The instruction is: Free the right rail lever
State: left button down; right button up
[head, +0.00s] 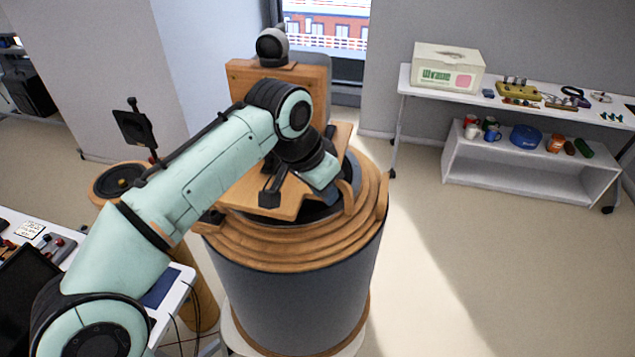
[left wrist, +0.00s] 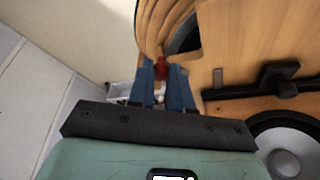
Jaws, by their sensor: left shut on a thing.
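In the left wrist view, a small red piece (left wrist: 161,71) sits between the blue fingertips of my left gripper (left wrist: 162,80), beside a curved wooden edge. It looks like the grip of the rail lever, but its shaft and base are hidden. In the head view, my left gripper (head: 326,195) reaches down at the right side of the wooden speaker assembly (head: 303,248) on top of a large grey drum (head: 300,295). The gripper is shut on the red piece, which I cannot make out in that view. My right gripper is in neither view.
An upright wooden block (head: 245,88) with a dark ball-shaped unit (head: 271,46) stands behind my wrist. A black bar (left wrist: 262,86) and a speaker cone (left wrist: 283,158) lie right of the fingers. A white side table (head: 405,78) stands at right; the floor (head: 440,255) before it is clear.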

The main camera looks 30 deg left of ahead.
pick_arm(q)
jog(key=shift+w+d+n+y+p, duration=0.4)
jog(key=shift+w+n+y+p, duration=0.25)
jog(key=shift+n, duration=0.9)
jog(key=shift+w+d+n+y+p, duration=0.5)
jog(key=shift+n+p, duration=0.4)
jog(key=shift+n, duration=0.7)
jog(key=shift+w+d+n+y+p, duration=0.35)
jog(key=shift+n+y+p, duration=0.35)
jog(key=shift+n, duration=0.85)
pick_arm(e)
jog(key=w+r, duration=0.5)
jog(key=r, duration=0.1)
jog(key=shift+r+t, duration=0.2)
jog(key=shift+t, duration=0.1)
pick_arm(q)
jog(key=shift+a, duration=0.1)
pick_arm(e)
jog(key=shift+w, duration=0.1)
pick_arm(q)
jog(key=c, duration=1)
grip_release()
jog(key=shift+c, duration=0.2)
jog(key=shift+r, duration=0.1)
